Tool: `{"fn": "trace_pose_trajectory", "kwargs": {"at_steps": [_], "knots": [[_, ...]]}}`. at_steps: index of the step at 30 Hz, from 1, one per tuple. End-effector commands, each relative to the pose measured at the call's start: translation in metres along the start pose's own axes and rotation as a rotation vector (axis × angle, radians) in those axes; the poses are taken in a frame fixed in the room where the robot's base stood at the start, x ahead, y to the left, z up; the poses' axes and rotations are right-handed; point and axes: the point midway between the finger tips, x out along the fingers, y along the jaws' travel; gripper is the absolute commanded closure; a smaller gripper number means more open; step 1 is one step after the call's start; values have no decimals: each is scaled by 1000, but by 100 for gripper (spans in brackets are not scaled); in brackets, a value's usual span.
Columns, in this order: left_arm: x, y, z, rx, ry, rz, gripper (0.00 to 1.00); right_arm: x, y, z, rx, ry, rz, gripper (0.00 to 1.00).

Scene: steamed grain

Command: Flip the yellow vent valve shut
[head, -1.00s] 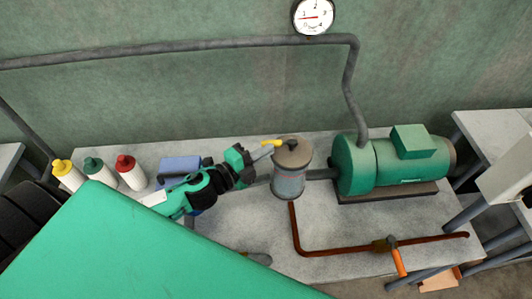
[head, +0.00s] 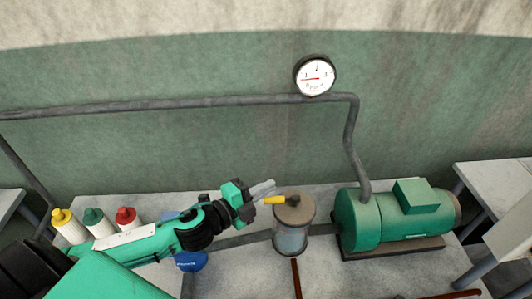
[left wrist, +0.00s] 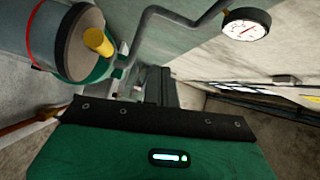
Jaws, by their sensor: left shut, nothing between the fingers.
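The yellow vent valve lever (head: 275,200) sticks out to the left from a dark pivot on the brown lid of an upright clear canister (head: 291,240). In the left wrist view the yellow lever (left wrist: 98,41) shows at the upper left, over the lid of the canister (left wrist: 42,38). My left gripper (head: 266,187) is shut and empty. Its fingertips are just above the lever in the head view; whether they touch it I cannot tell. The fingertips do not show clearly in the left wrist view. My right gripper is not in view.
A green pump (head: 385,218) stands right of the canister on the grey bench (head: 345,275). A grey pipe (head: 180,104) runs along the wall below a round gauge (head: 314,75). Several bottles (head: 95,222) and a blue object (head: 190,261) are at the left.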

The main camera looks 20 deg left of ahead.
Motion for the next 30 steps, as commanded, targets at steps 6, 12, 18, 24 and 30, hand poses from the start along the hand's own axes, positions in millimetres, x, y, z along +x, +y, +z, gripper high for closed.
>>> {"fn": "trace_pose_trajectory", "kwargs": {"at_steps": [6,12,18,24,30], "knots": [[-4,-55,-14,2,8,-2,100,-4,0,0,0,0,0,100],[-6,-93,-24,0,11,-1,100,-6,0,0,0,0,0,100],[-7,-116,-29,-2,10,1,100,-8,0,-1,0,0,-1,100],[-8,-124,-32,-3,10,4,100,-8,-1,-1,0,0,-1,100],[-8,-125,-32,-4,10,4,100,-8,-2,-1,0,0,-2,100]]}}
